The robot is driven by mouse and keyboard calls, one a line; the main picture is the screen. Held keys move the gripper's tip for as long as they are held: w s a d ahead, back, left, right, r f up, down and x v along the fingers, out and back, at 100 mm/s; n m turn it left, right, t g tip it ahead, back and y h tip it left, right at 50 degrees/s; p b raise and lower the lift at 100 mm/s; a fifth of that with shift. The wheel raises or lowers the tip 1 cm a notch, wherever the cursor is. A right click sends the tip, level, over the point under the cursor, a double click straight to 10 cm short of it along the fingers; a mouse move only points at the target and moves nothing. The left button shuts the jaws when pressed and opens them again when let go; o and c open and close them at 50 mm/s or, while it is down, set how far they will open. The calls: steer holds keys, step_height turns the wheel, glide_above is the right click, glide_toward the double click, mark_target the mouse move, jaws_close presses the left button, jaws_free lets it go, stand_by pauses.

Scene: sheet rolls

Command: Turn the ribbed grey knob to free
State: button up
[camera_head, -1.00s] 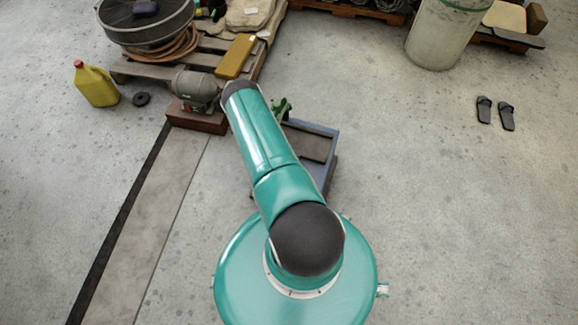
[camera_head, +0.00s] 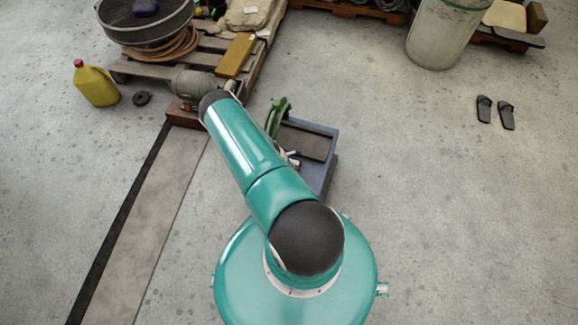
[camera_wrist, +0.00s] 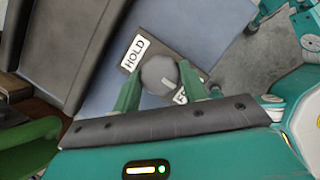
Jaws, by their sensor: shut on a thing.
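The grey knob (camera_wrist: 158,72) sits on a dark plate in the wrist view, with a pale mark on its face toward the lower right. A white HOLD label (camera_wrist: 133,52) is at its upper left. A second label (camera_wrist: 181,97), mostly hidden by a finger, starts with F at its lower right. The pale mark lies on the side of this second label. My gripper (camera_wrist: 160,76) has its two green fingers on opposite sides of the knob, shut on it. In the head view my arm hides the knob.
The blue-grey cabinet (camera_head: 325,172) stands right of my arm in the head view. A green part (camera_head: 277,117) rises beside it. A grey motor (camera_head: 193,84) on a brown base stands at the left. A yellow jug (camera_head: 96,84) and a pallet are farther back.

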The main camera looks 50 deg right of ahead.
steer(key=o, duration=1)
steer(key=v, duration=1.4)
